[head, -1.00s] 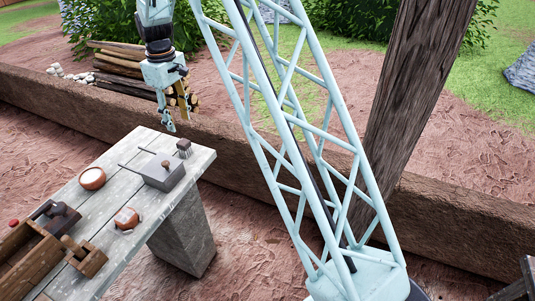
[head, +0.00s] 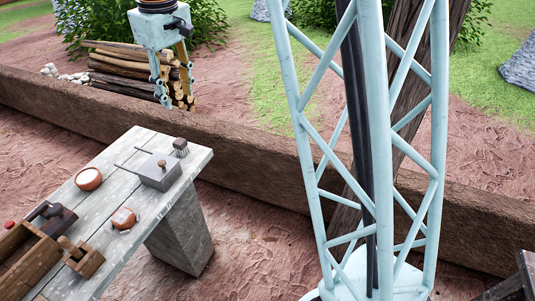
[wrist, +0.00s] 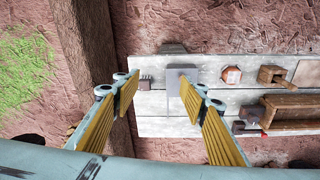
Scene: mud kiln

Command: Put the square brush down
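A small square brush (head: 180,147) with a dark top and pale bristles stands on the far end of the grey plank table (head: 142,262). It also shows in the wrist view (wrist: 145,83), beside a grey block. My gripper (head: 178,98) is open, its two fingers spread and empty. In the head view it hangs above and beyond the table's far end, apart from the brush. In the wrist view the brush lies between the yellow-padded fingers (wrist: 165,93), well below them.
A low earth wall (head: 250,148) and stacked logs (head: 122,72) lie behind.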

